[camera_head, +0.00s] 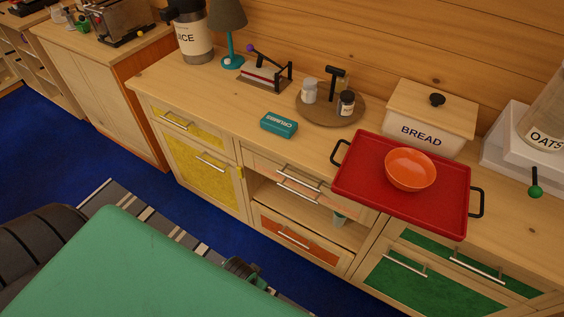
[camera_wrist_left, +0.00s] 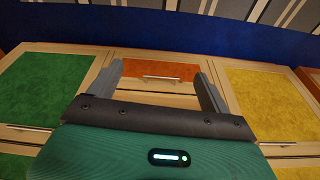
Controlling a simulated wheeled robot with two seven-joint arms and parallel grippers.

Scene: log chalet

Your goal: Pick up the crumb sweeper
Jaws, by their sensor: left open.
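The crumb sweeper (camera_head: 279,125) is a small teal block marked "CRUMBS". It lies on the wooden counter near its front edge, left of the red tray, with nothing touching it. In the left wrist view my left gripper (camera_wrist_left: 162,78) has its two grey fingers spread wide with nothing between them. It is in front of the cabinet fronts, facing an orange drawer (camera_wrist_left: 155,70). The crumb sweeper does not show in that view. In the head view I cannot make out the left fingers. My right gripper is in neither view.
A red tray (camera_head: 350,185) with an orange bowl (camera_head: 410,168) stands right of the sweeper. Counter left of the sweeper is clear. Drawer handles stick out below.

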